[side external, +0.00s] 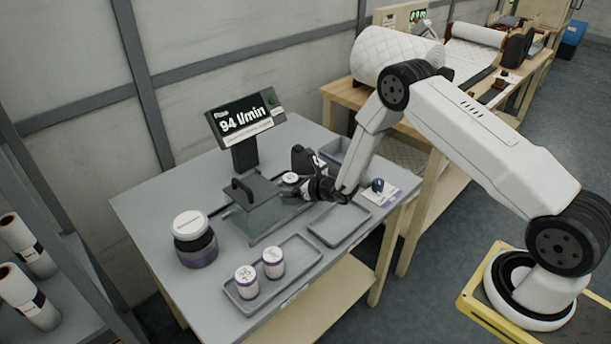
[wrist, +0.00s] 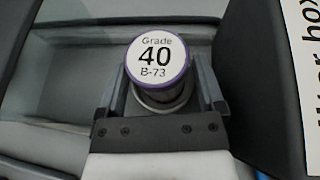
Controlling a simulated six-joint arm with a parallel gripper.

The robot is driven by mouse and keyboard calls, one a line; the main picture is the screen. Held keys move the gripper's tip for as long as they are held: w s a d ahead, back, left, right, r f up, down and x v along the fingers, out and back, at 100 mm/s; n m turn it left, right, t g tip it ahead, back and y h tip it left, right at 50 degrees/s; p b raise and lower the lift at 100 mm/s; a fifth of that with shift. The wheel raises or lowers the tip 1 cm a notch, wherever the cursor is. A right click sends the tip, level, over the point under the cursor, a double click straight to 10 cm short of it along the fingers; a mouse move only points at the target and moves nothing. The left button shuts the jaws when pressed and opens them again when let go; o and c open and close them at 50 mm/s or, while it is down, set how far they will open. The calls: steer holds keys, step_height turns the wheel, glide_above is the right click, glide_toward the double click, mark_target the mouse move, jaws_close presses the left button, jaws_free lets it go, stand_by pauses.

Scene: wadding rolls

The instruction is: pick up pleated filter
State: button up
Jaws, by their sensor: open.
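A pleated filter (wrist: 157,58) with a white lid reading "Grade 40 B-73" and a purple rim stands between the open fingers of my gripper (wrist: 160,92) in the wrist view. A grey ring shows around its lower part; its base is hidden. In the side view this filter (side external: 290,179) is small and partly covered by my gripper (side external: 298,190), beside the grey test stand. Two similar white-and-purple filters, a left one (side external: 246,283) and a right one (side external: 273,264), stand upright in the front tray (side external: 296,277).
A clear box with a black-handled lid (side external: 250,190) is left of my gripper, with a display (side external: 245,119) reading 94 l/min behind. A dark jar (side external: 194,240) stands at the left. An empty tray (side external: 339,224) lies front right, a grey bin (side external: 336,150) behind.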

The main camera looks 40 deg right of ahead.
stand_by(0.4)
jaws_close()
steer(key=shift+r, duration=0.15)
steer(key=shift+r, duration=0.75)
steer(key=s+r, duration=1.1)
steer(key=s, duration=0.3)
steer(key=shift+a+r, duration=0.15)
steer(key=shift+a, duration=0.3)
